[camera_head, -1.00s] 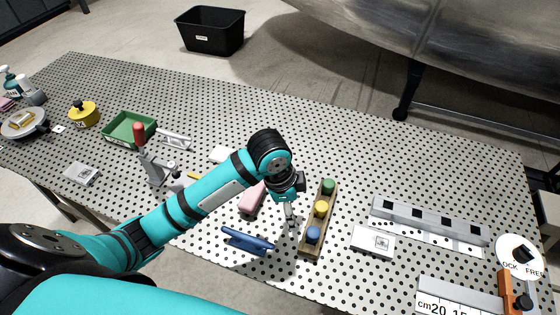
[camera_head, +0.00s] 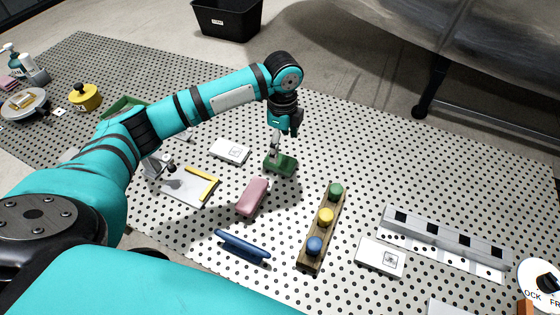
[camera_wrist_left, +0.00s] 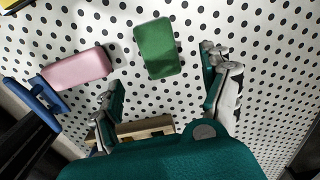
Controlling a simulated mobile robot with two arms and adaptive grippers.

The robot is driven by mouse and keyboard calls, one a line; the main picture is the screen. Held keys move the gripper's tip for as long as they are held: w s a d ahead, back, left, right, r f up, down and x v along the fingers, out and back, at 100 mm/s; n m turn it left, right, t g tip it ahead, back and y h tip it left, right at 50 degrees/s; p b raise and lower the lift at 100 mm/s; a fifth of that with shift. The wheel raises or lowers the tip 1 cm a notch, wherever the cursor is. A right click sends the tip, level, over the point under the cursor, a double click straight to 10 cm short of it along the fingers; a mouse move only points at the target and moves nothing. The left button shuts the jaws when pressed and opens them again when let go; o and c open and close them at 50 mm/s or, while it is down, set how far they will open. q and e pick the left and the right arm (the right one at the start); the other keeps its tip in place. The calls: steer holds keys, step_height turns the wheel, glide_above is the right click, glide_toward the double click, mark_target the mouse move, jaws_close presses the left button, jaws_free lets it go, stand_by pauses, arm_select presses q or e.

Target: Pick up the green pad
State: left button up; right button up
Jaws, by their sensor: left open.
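The green pad (camera_head: 284,166) lies flat on the perforated bench top, behind the pink pad (camera_head: 252,197). My left gripper (camera_head: 275,148) is over the green pad in the head view and hides part of it. In the left wrist view the green pad (camera_wrist_left: 158,48) lies ahead of my open left gripper (camera_wrist_left: 156,70), roughly in line with the gap between the fingers. Nothing is held between the fingers. Whether a fingertip touches the pad cannot be told. My right gripper is not in view.
A wooden rack (camera_head: 309,256) with green, yellow and blue knobs stands right of the pink pad. A blue handle-like piece (camera_head: 242,247) lies in front. A white box (camera_head: 230,151) sits left of the green pad. The bench behind and to the right of the pad is clear.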

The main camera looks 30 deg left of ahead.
mark_target(280, 160)
arm_select(q)
step_height(280, 160, down, 3)
steer(key=shift+r, duration=0.1)
steer(key=shift+f, duration=0.25)
steer(key=f, duration=0.1)
steer(key=f+p, duration=0.1)
steer(key=f, duration=0.1)
steer(key=shift+a+f, duration=0.3)
steer(key=shift+a, duration=0.05)
steer(key=shift+f, duration=0.6)
steer(key=c, duration=1.1)
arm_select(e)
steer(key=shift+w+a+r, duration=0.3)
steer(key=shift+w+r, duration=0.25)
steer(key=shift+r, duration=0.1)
